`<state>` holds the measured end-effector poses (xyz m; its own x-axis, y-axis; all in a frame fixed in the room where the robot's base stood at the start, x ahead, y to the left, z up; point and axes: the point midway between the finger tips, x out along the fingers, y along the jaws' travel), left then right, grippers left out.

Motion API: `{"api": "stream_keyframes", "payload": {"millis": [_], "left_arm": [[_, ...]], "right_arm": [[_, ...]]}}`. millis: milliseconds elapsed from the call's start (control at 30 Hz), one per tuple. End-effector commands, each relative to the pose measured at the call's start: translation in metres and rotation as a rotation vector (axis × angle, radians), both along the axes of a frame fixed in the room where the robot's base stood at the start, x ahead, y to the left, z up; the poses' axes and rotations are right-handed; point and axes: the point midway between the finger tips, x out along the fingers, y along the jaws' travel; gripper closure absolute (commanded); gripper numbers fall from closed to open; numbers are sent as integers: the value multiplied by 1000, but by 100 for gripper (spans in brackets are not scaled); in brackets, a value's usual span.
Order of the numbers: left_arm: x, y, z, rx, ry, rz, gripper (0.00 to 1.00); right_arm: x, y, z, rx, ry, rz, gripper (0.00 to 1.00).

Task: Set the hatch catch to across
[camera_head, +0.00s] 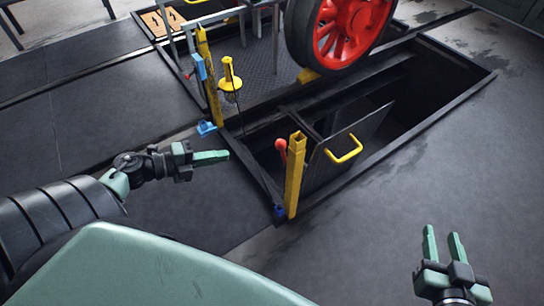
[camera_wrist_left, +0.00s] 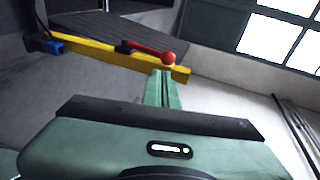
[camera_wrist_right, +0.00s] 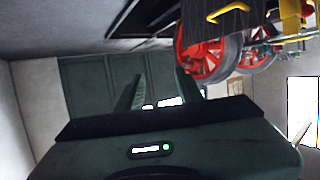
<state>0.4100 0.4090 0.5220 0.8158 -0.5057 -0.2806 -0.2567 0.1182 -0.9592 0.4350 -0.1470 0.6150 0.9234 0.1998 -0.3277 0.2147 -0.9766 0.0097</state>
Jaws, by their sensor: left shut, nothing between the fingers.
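A red lever with a ball knob (camera_head: 281,145), apparently the hatch catch, sits on a yellow post (camera_head: 295,178) beside the open pit. In the left wrist view the lever (camera_wrist_left: 148,50) lies roughly along the post, ball toward the post's top. A dark hatch panel (camera_head: 330,167) with a yellow handle (camera_head: 343,150) stands tilted up behind the post. My left gripper (camera_head: 228,155) is shut and empty, left of the post and apart from the knob in the head view. My right gripper (camera_head: 441,232) is open and empty at the lower right, far from the catch.
The open pit (camera_head: 435,75) lies behind the post. A red wheel (camera_head: 343,30) stands at its back edge. A second yellow post (camera_head: 209,75) and a yellow hanging lamp-like object (camera_head: 231,80) stand at the back left. The dark floor (camera_head: 400,205) at right is clear.

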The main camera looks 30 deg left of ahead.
Motion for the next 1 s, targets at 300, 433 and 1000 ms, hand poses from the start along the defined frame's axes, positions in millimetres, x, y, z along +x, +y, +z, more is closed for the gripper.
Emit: {"api": "stream_keyframes", "payload": {"millis": [300,433,1000], "left_arm": [[-1,-4,3,35,-11,-43,100],[-1,-4,3,34,-11,-42,100],[58,-43,-19,33,-16,-41,100]], "right_arm": [[-3,0,13,6,-27,0,64],[-3,0,13,6,-28,0,64],[12,15,93,115,-457,28,64]]}}
